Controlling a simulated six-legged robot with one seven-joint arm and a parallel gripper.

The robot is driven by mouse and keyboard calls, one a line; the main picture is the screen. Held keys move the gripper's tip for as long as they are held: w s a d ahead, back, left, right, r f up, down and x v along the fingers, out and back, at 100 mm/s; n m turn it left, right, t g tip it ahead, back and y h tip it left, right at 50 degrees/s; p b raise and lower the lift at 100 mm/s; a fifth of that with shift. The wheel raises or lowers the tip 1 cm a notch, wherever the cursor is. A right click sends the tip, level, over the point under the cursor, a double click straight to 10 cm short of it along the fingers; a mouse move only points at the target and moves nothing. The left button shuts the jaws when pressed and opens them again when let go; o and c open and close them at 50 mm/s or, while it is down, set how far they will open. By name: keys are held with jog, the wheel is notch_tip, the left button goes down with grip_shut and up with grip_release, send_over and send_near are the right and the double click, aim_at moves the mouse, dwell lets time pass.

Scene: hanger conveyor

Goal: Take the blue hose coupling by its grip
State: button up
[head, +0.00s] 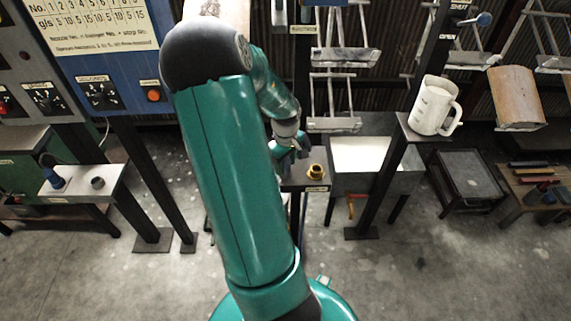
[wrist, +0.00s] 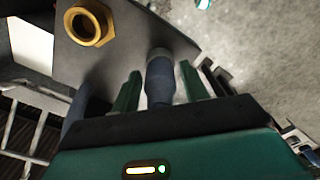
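My gripper (wrist: 160,68) is open in the wrist view, with one green finger on each side of a dark blue-grey coupling (wrist: 160,82). Narrow gaps show between the coupling and both fingers. The coupling's lower end is hidden by the gripper body. In the head view my gripper (head: 289,155) is small and partly hidden behind my arm, over a small stand, and the coupling there is hard to make out. Another blue piece (head: 54,179) lies tilted on the left shelf.
A brass ring fitting (head: 316,172) stands on the same stand plate, close to my gripper; it also shows in the wrist view (wrist: 88,25). A grey socket (head: 97,182) sits on the left shelf. A white mug (head: 432,106) stands on a right-hand post shelf.

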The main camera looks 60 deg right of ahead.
jog(key=c, duration=0.7)
jog(key=shift+o, duration=0.2)
jog(key=shift+r, duration=0.15)
jog(key=shift+r, duration=0.55)
jog(key=w+a+r, duration=0.2)
jog(key=a+r, duration=0.9)
jog(key=a, duration=0.2)
jog(key=shift+w+a+r, duration=0.3)
jog(key=shift+w+a, duration=0.05)
jog(key=shift+a, duration=0.05)
